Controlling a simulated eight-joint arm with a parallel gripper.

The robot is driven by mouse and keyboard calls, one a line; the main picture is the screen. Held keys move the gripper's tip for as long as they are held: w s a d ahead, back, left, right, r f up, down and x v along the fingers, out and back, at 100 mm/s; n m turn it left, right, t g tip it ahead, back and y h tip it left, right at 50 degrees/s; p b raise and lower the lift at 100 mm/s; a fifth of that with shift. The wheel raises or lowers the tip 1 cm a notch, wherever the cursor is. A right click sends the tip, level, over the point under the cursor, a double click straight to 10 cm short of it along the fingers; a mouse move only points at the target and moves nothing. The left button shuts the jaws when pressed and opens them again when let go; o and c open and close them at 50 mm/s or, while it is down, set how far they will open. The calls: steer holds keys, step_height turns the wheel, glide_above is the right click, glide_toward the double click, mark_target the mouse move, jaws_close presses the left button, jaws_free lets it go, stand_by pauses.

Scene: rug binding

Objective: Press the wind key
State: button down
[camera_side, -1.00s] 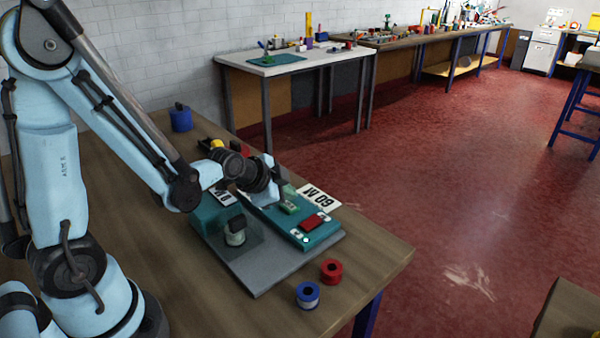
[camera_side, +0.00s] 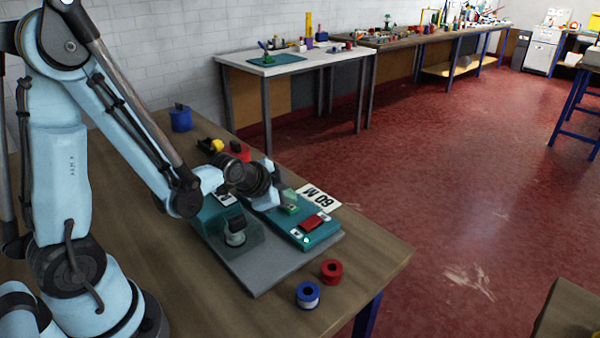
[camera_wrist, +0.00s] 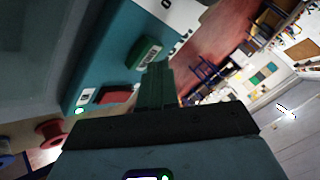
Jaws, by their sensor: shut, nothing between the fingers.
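A teal machine panel (camera_side: 267,208) lies on a grey base plate. It carries a green key (camera_side: 291,208) and a red key (camera_side: 312,223), both of which also show in the wrist view, green (camera_wrist: 149,54) and red (camera_wrist: 113,95). I cannot read which one is marked wind. My gripper (camera_side: 283,199) is shut and empty, close above the green key. In the wrist view the shut fingers (camera_wrist: 156,80) point down beside the green key. I cannot tell whether they touch it.
A spool in a clear-sided holder (camera_side: 235,233) sits on the plate. A blue spool (camera_side: 308,296) and a red spool (camera_side: 331,271) stand near the table's front edge. A white card reading 60 M (camera_side: 320,197) is behind the panel. The table's front left is clear.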

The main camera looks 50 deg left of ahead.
mark_target(287, 207)
steer(key=shift+f, duration=0.3)
stand_by(0.5)
steer(key=shift+r, duration=0.85)
steer(key=shift+r, duration=2.5)
steer(key=s+d+r+n+g, duration=0.1)
steer(key=s+d+n, duration=0.1)
steer(key=s+n, duration=0.2)
steer(key=s+d+r+n+g+h, duration=0.1)
steer(key=s+d+r+n, duration=0.1)
steer(key=s, duration=0.5)
steer(key=shift+d+r+n, duration=0.2)
steer(key=shift+d+n, duration=0.55)
steer(key=shift+n, duration=0.15)
